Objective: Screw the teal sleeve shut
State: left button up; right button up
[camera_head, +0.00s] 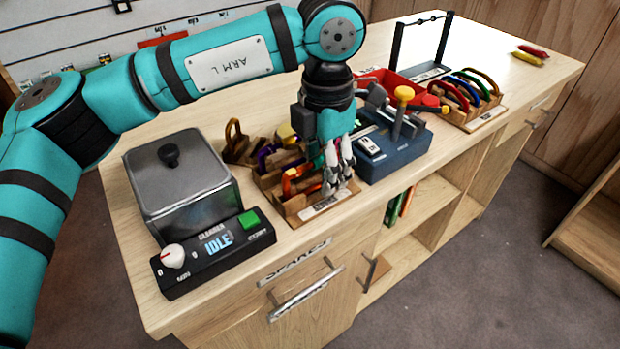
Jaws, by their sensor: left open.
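My left arm reaches in from the left, and my left gripper (338,188) points down over the front right part of a small wooden rack (325,207) on the bench. The gripper is open. The rack holds several carabiners, among them an orange carabiner (290,182) just left of the fingers and a purple one further back. I cannot make out a teal sleeve on any of them; the gripper and its teal housing cover part of the rack. Whether the fingers touch anything is too small to tell. My right gripper is not in view.
A grey-lidded cleaner box (178,175) with a control panel (213,252) reading IDLE stands left. A dark blue device (392,150) with levers stands close right of the gripper. Further right are a second carabiner rack (484,120) and a black frame (443,40). The bench's far right end is mostly clear.

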pick_arm(q)
jog(key=shift+s+d, duration=0.35)
jog(key=shift+s, duration=0.15)
jog(key=shift+r, duration=0.15)
jog(key=shift+r+p, duration=0.45)
jog(key=shift+r, duration=0.35)
jog(key=shift+w, duration=0.15)
jog(key=shift+w+a, duration=0.75)
jog(key=shift+w, duration=0.15)
